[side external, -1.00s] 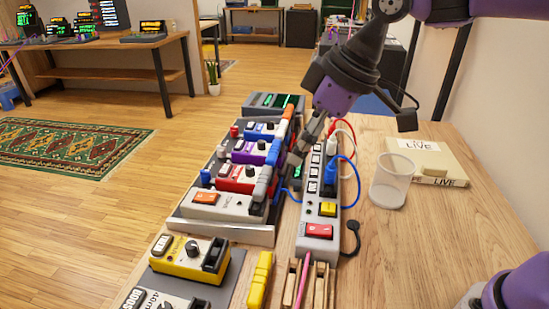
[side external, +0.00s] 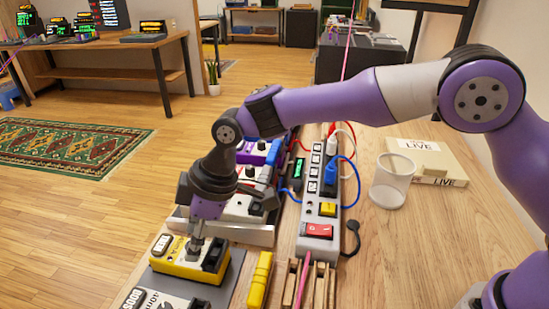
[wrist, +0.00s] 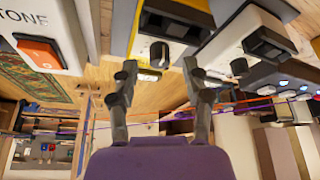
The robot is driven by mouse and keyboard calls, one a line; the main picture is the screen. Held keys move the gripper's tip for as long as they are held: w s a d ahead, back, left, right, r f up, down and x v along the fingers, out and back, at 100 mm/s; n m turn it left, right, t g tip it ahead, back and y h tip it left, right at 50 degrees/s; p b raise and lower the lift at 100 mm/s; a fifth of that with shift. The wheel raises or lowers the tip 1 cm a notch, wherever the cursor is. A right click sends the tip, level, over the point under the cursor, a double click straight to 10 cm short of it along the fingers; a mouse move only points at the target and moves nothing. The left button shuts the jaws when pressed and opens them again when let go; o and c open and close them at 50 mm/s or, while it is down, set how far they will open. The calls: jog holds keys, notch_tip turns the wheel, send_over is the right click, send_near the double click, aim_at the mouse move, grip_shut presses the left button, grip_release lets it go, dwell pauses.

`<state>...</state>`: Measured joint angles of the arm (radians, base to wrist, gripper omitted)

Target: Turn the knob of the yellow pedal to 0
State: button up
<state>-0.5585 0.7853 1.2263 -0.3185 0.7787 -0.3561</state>
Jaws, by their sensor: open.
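The yellow pedal (side external: 188,270) sits on a grey board at the front left of the table, with a white top, a footswitch (side external: 162,244) and a black block on its right side. In the wrist view the black knob (wrist: 160,54) shows on the pedal's face, between and just beyond my two spread fingertips (wrist: 158,72). I cannot tell whether either finger touches it, and its scale is not readable.
A pedalboard (side external: 235,234) with several pedals lies just behind, partly covered by my arm. A black-and-white pedal (side external: 165,299) lies in front.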

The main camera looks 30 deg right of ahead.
jog(key=shift+w+a+f, duration=0.1)
jog(key=shift+a+f, duration=0.15)
jog(key=shift+f, duration=0.4)
grip_shut()
jog(key=shift+n, duration=0.3)
jog(key=shift+w+d+f+n+g, duration=0.1)
jog(key=shift+n+g, duration=0.4)
jog(key=shift+n, duration=0.7)
jog(key=shift+w+n+g, duration=0.1)
jog(key=shift+n+g, duration=0.4)
jog(key=shift+n, duration=1)
